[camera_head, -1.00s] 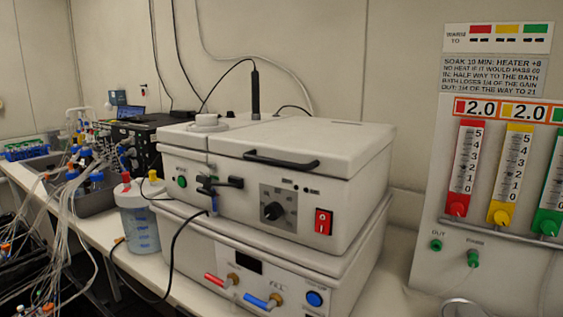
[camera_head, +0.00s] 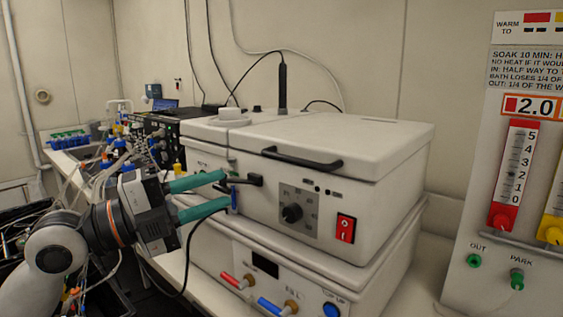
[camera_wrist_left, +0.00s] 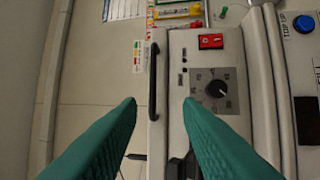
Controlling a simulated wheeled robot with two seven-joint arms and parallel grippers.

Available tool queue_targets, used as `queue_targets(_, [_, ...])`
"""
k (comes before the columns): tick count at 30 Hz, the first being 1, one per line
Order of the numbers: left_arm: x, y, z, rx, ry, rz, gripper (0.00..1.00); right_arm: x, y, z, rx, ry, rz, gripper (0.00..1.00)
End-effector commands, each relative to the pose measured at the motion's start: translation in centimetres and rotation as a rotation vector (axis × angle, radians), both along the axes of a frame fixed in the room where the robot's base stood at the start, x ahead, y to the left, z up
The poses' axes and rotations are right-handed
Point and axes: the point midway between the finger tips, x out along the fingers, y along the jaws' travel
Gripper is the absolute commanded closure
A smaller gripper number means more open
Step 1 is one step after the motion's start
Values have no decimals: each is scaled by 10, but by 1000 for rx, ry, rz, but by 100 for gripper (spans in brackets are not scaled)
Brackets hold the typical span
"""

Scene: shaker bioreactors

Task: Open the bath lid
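The bath lid (camera_head: 345,135) is a flat off-white cover, lying closed on the bath body (camera_head: 375,200). Its black bar handle (camera_head: 300,158) runs along the front edge; in the left wrist view the handle (camera_wrist_left: 154,85) shows ahead of the fingertips, left of centre. My left gripper (camera_head: 225,190) is open, with two green fingers apart and nothing between them. In the head view it is in front of the bath's left front, left of the handle and apart from it. In the left wrist view the left gripper (camera_wrist_left: 160,102) points toward the bath front. My right gripper is not in view.
A black latch-like fitting (camera_head: 245,181) projects from the bath front near my left fingertips. A black dial (camera_head: 292,213) and a red switch (camera_head: 345,228) are on the front. A gauge panel (camera_head: 475,200) stands at the right. Tubes and bottles crowd the left.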

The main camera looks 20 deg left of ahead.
Motion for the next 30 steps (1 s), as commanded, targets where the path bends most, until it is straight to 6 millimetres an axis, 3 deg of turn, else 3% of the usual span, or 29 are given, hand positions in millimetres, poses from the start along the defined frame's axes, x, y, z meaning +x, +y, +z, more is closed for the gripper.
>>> queue_targets(2, [-3,-1,11,9,-34,-7,68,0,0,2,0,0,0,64])
queue_targets(8, [12,-15,19,6,-37,-10,68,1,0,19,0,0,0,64])
queue_targets(18, [60,-60,30,1,-34,-12,68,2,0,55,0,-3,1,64])
queue_targets(24, [78,-75,30,4,-32,-8,68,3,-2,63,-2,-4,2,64])
queue_targets(30, [83,-80,29,8,-32,-8,68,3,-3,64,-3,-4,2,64])
